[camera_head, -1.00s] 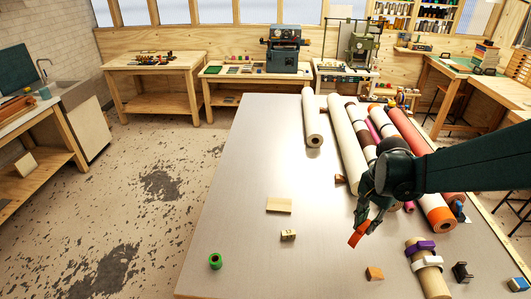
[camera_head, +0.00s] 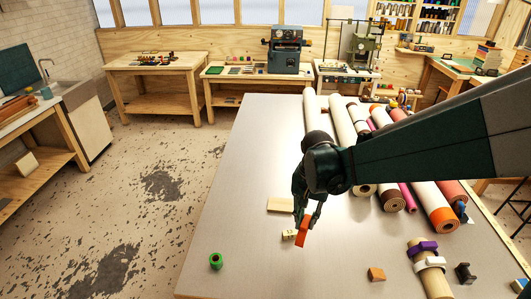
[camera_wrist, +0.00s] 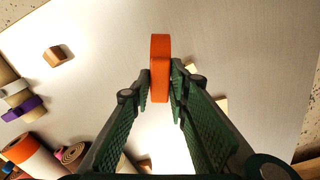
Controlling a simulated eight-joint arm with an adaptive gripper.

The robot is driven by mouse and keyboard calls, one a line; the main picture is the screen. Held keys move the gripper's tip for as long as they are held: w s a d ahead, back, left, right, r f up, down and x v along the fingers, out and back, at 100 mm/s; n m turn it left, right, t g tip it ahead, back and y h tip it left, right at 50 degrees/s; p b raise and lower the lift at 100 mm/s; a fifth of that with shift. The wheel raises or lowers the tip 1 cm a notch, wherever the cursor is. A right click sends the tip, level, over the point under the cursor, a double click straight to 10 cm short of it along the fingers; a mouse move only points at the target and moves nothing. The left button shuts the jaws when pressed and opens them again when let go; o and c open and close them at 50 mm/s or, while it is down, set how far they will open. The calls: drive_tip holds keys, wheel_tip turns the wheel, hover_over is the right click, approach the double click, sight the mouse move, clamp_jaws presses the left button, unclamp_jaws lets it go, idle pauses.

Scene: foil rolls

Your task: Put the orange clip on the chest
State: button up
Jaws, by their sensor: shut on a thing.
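My gripper (camera_head: 308,216) is shut on the orange clip (camera_head: 302,236), a flat orange band that hangs upright between the fingertips. In the wrist view the clip (camera_wrist: 160,80) is pinched by both green fingers and looks clear of the table. In the head view the clip is just right of a small pale block with dark marks (camera_head: 288,234), partly covered by the gripper. I cannot tell for sure whether this block is the chest; nothing else is clearly a chest.
A pale flat block (camera_head: 279,205) lies behind the marked block. A green ring (camera_head: 215,261) stands front left. A tan roll carries a purple clip (camera_head: 422,248) and a white clip (camera_head: 430,263); a wooden block (camera_head: 376,274) is beside it. Long rolls (camera_head: 432,206) lie at right.

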drive_tip(key=s+a+n, duration=0.4)
drive_tip(key=a, duration=1)
drive_tip(key=shift+a+b, duration=0.3)
drive_tip(key=shift+s, duration=0.1)
drive_tip(key=shift+f, duration=2.9)
drive_tip(key=shift+f, duration=2.05)
drive_tip(key=shift+f, duration=0.2)
drive_tip(key=o, duration=0.9)
drive_tip(key=shift+c, duration=0.2)
drive_tip(key=shift+r, duration=0.25)
